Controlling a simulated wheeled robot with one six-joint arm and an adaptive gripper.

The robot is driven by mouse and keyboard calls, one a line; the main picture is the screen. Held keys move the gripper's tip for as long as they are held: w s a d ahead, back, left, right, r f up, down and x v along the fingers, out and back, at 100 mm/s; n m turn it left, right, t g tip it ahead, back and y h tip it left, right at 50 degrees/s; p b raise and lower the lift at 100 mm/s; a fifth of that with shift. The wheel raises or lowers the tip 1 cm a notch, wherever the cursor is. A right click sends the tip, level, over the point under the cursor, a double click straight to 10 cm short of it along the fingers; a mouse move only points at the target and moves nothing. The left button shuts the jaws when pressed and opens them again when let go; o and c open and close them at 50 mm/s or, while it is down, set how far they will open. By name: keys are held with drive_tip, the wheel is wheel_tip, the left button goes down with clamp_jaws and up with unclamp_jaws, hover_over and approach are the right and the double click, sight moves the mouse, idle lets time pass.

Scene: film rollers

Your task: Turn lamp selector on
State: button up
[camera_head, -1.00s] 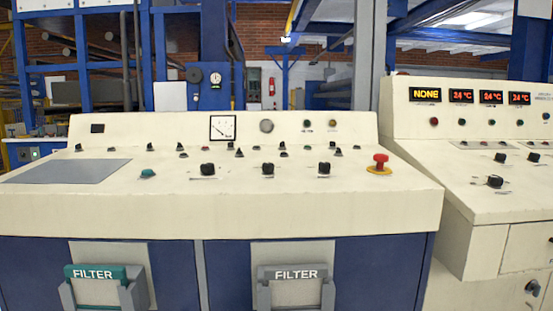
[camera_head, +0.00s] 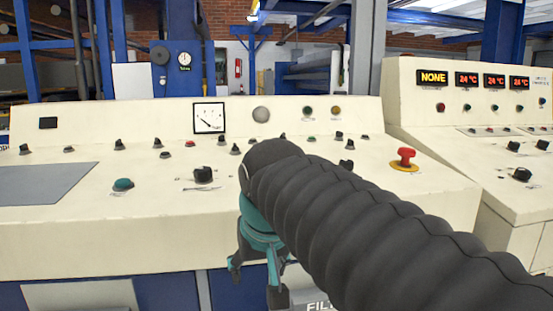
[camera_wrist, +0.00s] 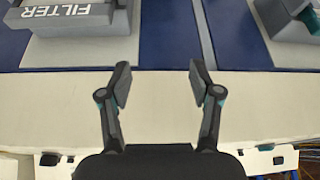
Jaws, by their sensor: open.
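The cream control panel (camera_head: 60,232) carries several black knobs and small switches. One large black knob (camera_head: 203,174) is left of my arm, and smaller selectors (camera_head: 119,144) stand in a row behind it. I cannot read which one is the lamp selector. My gripper (camera_head: 256,284) hangs fingers down in front of the panel's front edge, in the middle. In the wrist view my gripper (camera_wrist: 160,82) is open and empty, its fingers wide apart over the cream front strip (camera_wrist: 160,110). My arm hides part of the panel's middle and right knobs.
A red emergency button (camera_head: 405,156) stands at the panel's right. A teal button (camera_head: 122,184) is at the left, beside a flat grey plate (camera_head: 40,184). A second cream console (camera_head: 445,95) with lit displays stands at right. FILTER drawers (camera_wrist: 70,18) lie below.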

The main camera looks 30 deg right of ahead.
drive_tip(key=w+d+r+m, duration=0.1)
drive_tip(key=w+d+r, duration=0.1)
drive_tip(key=r, duration=0.3)
drive_tip(key=w+d+r+m+h+p, duration=0.1)
drive_tip(key=w+r, duration=0.4)
drive_tip(key=w+d+r+m+g, duration=0.1)
drive_tip(key=w+d+r+m, duration=0.1)
drive_tip(key=r, duration=0.3)
drive_tip(key=shift+w+d+r, duration=0.3)
drive_tip(key=shift+w+r, duration=0.1)
drive_tip(key=shift+w, duration=0.25)
drive_tip(key=w+d+r+m+h+p, duration=0.1)
drive_tip(key=w+d+r+m+p, duration=0.1)
drive_tip(key=w+d+r+m, duration=0.45)
drive_tip(key=w+f+b, duration=0.1)
drive_tip(key=f, duration=0.2)
drive_tip(key=w+d+f+n+b, duration=0.1)
drive_tip(key=f+b, duration=0.1)
drive_tip(key=f, duration=0.2)
drive_tip(key=w+d+f+n+b, duration=0.1)
drive_tip(key=f+b, duration=0.1)
drive_tip(key=f, duration=0.2)
drive_tip(key=shift+n+g, duration=0.25)
drive_tip(key=shift+g, duration=0.15)
drive_tip(key=shift+c, duration=0.2)
drive_tip(key=c, duration=1.1)
